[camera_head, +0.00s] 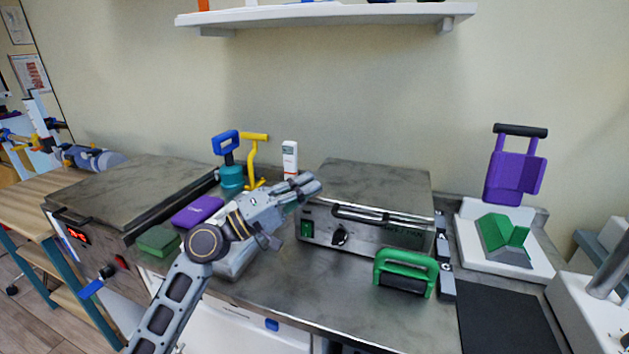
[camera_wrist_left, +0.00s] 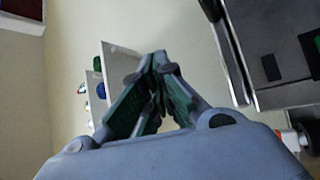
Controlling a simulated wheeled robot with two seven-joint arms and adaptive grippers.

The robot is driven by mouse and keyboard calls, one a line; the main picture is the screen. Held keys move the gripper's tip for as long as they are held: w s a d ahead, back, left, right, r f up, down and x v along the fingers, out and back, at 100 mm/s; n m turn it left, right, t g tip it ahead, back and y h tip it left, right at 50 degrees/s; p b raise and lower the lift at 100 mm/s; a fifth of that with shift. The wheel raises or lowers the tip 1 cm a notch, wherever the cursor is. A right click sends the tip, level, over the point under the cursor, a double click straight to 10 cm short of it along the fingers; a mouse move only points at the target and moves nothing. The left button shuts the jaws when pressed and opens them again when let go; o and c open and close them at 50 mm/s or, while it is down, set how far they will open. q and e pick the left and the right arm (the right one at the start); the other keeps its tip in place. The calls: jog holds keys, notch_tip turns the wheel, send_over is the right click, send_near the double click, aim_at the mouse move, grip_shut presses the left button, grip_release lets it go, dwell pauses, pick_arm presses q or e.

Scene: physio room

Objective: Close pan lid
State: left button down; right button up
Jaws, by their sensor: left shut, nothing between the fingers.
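A metal pan unit (camera_head: 368,236) stands mid-counter in the head view, with a dial and a green switch on its front. Its flat grey lid (camera_head: 385,185) lies level over the top, with a dark bar handle (camera_head: 375,216) along the front edge. My left gripper (camera_head: 311,184) is shut and empty beside the lid's left front corner, apparently above the counter; contact cannot be told. In the left wrist view its fingertips (camera_wrist_left: 158,58) meet, and part of a metal unit (camera_wrist_left: 275,50) shows at right. My right gripper is not in view.
Another metal unit (camera_head: 130,198) with a flat lid stands at left. A green-handled tool (camera_head: 405,270) stands in front of the pan. Blue and yellow handled tools, a purple block (camera_head: 197,210) and a white bottle (camera_head: 289,160) stand near my arm. A shelf (camera_head: 330,17) hangs above.

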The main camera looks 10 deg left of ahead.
pick_arm(q)
jog(key=v, duration=0.8)
jog(key=shift+s+a, duration=0.15)
jog(key=shift+a, duration=0.05)
jog(key=shift+f, duration=0.1)
jog(key=shift+s, duration=0.1)
dwell(0.6)
